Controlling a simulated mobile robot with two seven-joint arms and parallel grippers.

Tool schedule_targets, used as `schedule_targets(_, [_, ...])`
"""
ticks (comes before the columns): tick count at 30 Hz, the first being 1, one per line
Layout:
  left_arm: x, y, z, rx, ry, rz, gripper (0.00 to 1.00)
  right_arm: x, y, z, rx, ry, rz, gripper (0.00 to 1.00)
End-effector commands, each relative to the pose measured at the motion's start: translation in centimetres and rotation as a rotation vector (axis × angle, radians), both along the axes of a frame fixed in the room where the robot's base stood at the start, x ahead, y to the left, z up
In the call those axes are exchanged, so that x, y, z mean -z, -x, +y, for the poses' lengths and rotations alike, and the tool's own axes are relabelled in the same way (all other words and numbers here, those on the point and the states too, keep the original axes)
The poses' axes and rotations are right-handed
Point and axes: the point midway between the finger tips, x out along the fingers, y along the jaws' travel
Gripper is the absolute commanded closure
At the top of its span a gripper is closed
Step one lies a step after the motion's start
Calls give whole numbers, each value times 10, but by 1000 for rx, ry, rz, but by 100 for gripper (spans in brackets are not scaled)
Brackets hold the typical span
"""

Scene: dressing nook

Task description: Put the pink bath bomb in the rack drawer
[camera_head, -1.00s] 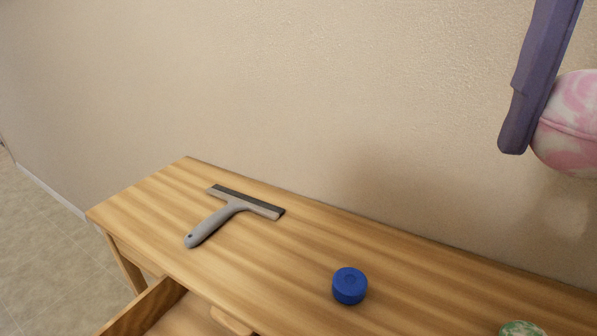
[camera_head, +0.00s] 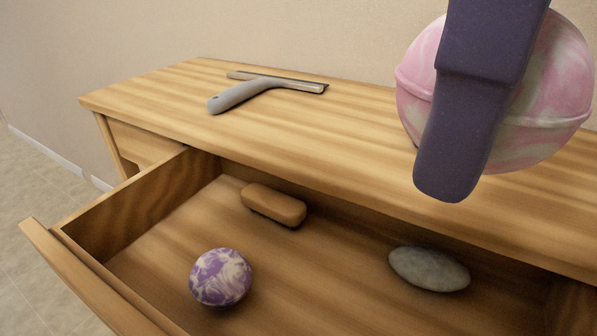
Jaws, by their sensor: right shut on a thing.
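The pink bath bomb (camera_head: 548,90), a pink and white marbled ball, is at the upper right of the head view. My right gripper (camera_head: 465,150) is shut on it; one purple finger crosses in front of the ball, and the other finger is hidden. The ball is held up, in front of the table top in the picture. The rack drawer (camera_head: 150,255) is open below, to the left of the gripper. Inside it are a purple and white ball (camera_head: 221,277), an orange-brown bar (camera_head: 273,205) and a grey stone (camera_head: 429,269). My left gripper is not in view.
A grey squeegee (camera_head: 262,90) lies on the wooden table top (camera_head: 160,90) at the back left. The drawer floor has bare room between the ball, the bar and the stone. The drawer's front and side walls stand up as edges.

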Motion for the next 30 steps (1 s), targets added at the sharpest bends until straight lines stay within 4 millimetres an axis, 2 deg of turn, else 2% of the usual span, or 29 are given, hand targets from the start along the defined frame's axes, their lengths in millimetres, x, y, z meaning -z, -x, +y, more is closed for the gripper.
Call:
schedule_targets(1, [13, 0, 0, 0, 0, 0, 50, 12, 2, 2, 56, -1, -2, 88])
schedule_targets(7, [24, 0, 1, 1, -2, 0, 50, 25, 6, 6, 205, 0, -1, 88])
schedule_targets(10, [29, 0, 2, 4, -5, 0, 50, 42, 7, 6, 222, 1, 2, 88])
schedule_targets(18, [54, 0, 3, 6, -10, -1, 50, 122, 7, 6, 223, 1, 5, 88])
schedule_targets(22, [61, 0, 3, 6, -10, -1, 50, 153, 7, 6, 224, 3, 2, 88])
schedule_targets(25, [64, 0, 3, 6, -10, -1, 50, 169, 6, 6, 222, 2, 0, 88])
schedule_targets(30, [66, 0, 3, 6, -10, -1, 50, 180, 6, 6, 223, 0, -1, 88])
